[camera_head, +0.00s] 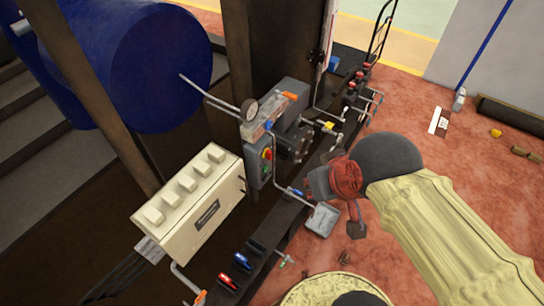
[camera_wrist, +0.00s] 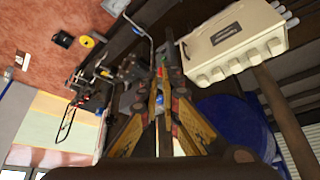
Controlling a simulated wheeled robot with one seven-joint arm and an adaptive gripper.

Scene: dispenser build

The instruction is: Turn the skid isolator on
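A grey control box (camera_head: 259,166) on the skid carries a red-on-yellow knob (camera_head: 266,154), which looks like the skid isolator, and a green button; its setting is too small to read. My gripper (camera_head: 318,183) is in front of the skid, to the right of and lower in the picture than that box, apart from it. In the wrist view my gripper (camera_wrist: 161,76) has its yellow-and-black fingers drawn together at the tips, with nothing clearly held. The fingers hide part of the skid there, and I cannot make out the knob in that view.
A blue drum (camera_head: 160,70) is behind.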

